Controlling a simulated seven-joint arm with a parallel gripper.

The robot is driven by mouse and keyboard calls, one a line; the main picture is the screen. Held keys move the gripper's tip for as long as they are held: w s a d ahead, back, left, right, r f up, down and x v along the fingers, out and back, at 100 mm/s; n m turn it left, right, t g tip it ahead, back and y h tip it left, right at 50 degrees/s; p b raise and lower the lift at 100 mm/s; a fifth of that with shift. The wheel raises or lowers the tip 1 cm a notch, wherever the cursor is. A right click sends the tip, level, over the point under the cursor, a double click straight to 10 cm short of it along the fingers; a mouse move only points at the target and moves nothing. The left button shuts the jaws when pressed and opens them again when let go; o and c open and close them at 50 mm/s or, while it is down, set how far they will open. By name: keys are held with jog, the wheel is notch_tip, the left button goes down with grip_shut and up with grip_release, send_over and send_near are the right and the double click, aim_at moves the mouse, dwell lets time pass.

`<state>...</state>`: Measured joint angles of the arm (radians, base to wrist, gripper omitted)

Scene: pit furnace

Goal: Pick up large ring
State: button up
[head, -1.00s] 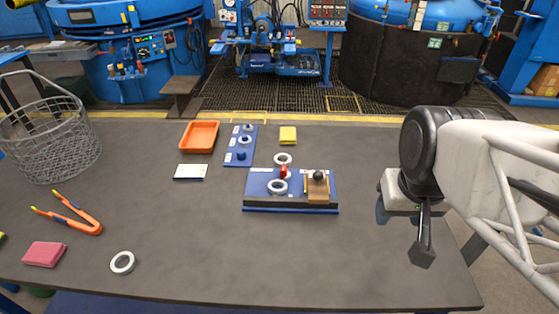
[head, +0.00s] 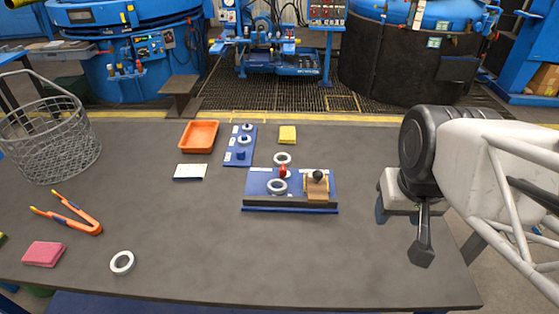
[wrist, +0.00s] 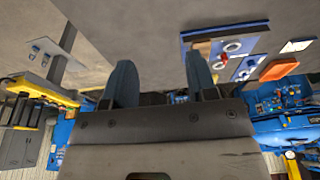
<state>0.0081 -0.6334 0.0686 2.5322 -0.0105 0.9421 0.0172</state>
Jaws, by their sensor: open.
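A white-grey ring (head: 122,262) lies flat on the table at the front left. A second ring (head: 277,186) lies on the blue fixture near the table's middle, beside a red knob. A third ring (head: 283,158) is just behind that fixture. Smaller-looking rings (head: 245,139) sit on a blue board. I cannot tell for certain which is the large ring. My gripper shows in the wrist view (wrist: 160,82), with two blue fingers spread apart and nothing between them.
The blue fixture (head: 290,208) also carries a black knob on a tan block. An orange tray (head: 199,135), white card (head: 190,171), yellow sponge (head: 288,134), wire basket (head: 50,140), orange tongs (head: 75,220) and pink sponge (head: 44,254) surround it. The front middle is clear.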

jog(key=o, duration=0.3)
jog(key=w+a+f+m+g, duration=0.1)
jog(key=w+a+f+m, duration=0.2)
jog(key=w, duration=0.6)
jog(key=w+a+f+m+g, duration=0.1)
jog(key=w+a+m, duration=0.3)
jog(key=w, duration=0.5)
jog(key=w+a+f+m, duration=0.2)
jog(key=w+a+f, duration=0.2)
jog(key=a, duration=0.1)
jog(key=w+a+f+m+g, duration=0.1)
jog(key=w+a+f+m, duration=0.1)
jog(key=w+a+f, duration=0.3)
jog(key=w+a+f+m, duration=0.2)
jog(key=w+a+f, duration=0.2)
jog(key=w+a, duration=0.1)
jog(key=shift+a+f+g, duration=0.35)
jog(key=shift+f+g, duration=0.05)
